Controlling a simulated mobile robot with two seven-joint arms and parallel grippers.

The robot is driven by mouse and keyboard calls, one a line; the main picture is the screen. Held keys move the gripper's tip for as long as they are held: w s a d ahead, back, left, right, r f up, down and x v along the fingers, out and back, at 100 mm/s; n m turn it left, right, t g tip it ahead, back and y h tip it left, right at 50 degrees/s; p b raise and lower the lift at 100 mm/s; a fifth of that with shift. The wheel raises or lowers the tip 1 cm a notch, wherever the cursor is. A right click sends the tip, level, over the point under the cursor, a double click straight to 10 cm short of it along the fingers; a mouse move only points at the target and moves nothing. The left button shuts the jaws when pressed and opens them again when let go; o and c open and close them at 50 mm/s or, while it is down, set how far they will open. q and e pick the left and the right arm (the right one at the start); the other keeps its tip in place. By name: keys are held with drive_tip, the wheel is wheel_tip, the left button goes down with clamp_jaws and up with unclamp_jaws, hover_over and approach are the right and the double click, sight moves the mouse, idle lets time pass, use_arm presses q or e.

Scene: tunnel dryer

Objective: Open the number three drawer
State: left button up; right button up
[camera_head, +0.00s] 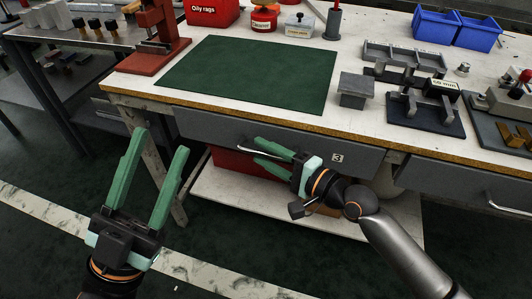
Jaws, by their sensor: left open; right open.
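The number three drawer (215,130) is a grey front under the bench top, with a white "3" label at its right part. It looks closed, flush under the edge. A metal bar handle (245,146) shows at its middle. My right gripper (258,148) is open, its green fingers pointing left at the handle. The fingers lie above and below the bar's right part; I cannot tell whether they touch it, and they hide part of it. My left gripper (165,150) is open and empty, fingers pointing up, in front of the bench's left leg.
A green mat (250,73) lies on the bench top (120,85). A red press (157,35), blue bins (437,25) and metal fixtures (425,110) stand around it. Another drawer (450,185) is at the right. A red box sits below on the lower shelf (300,218).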

drive_tip(key=shift+c, duration=0.2)
clamp_jaws()
idle(1.1)
